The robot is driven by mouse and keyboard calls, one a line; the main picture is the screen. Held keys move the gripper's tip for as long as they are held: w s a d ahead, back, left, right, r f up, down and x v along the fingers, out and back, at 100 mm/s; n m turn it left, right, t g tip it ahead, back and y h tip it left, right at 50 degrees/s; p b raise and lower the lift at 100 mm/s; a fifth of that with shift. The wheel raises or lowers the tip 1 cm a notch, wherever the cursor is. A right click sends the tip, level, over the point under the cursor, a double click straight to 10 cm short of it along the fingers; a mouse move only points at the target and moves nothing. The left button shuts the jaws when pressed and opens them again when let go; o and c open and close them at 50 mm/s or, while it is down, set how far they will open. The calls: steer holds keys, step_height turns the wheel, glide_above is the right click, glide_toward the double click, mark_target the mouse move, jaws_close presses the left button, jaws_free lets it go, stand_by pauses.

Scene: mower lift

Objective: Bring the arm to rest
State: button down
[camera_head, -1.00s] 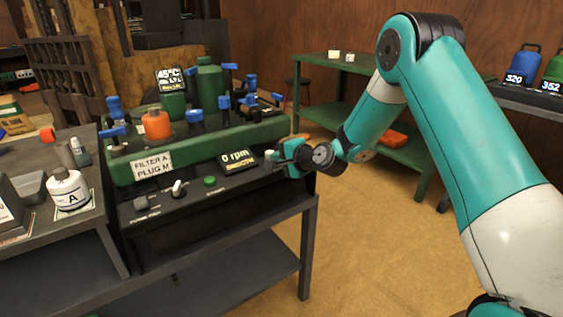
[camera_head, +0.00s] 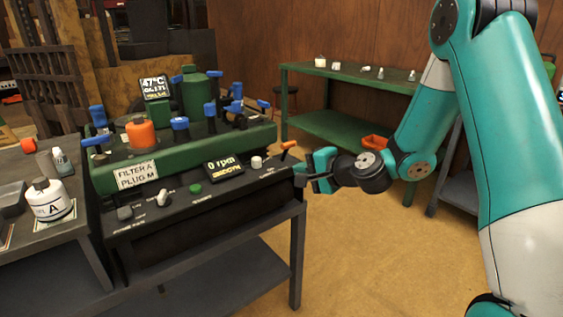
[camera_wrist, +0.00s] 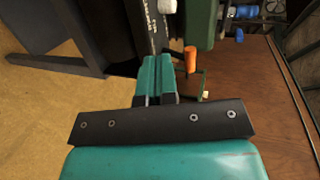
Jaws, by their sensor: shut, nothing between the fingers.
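My gripper (camera_head: 306,178) is in front of the right end of the black control panel (camera_head: 232,195), close to the orange-handled lever (camera_head: 287,148). Whether it touches the panel's edge I cannot tell. In the wrist view my teal fingers (camera_wrist: 155,75) are together with nothing between them, and the orange handle (camera_wrist: 190,60) shows just beyond them. My arm reaches in from the right, bent at the elbow. The panel's display (camera_head: 224,167) reads 0 rpm.
The green machine (camera_head: 250,136) with blue valves stands behind the panel. A white bottle marked A (camera_head: 48,203) is on the left bench. A green table (camera_head: 345,77) with small items stands at the back. The floor (camera_head: 370,255) in front is open.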

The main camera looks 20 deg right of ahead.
steer(key=s+a+r+n+g+y, duration=0.1)
steer(key=s+a+r+n+g, duration=0.25)
steer(key=s+a+n, duration=0.3)
steer(key=s+a+r+n+g+y, duration=0.2)
steer(key=s+a+n+g, duration=0.3)
steer(key=a, duration=0.3)
steer(key=s+r+n+g+h, duration=0.3)
steer(key=s+n, duration=0.5)
steer(key=s, duration=1)
step_height(320, 180, up, 20)
steer(key=s+g+h+p, duration=0.1)
steer(key=p, duration=2)
steer(key=shift+s+r+n+h, duration=0.15)
steer(key=shift+s+n+h, duration=0.1)
steer(key=shift+n+h, duration=0.1)
steer(key=shift+d+g, duration=0.15)
steer(key=shift+g, duration=0.1)
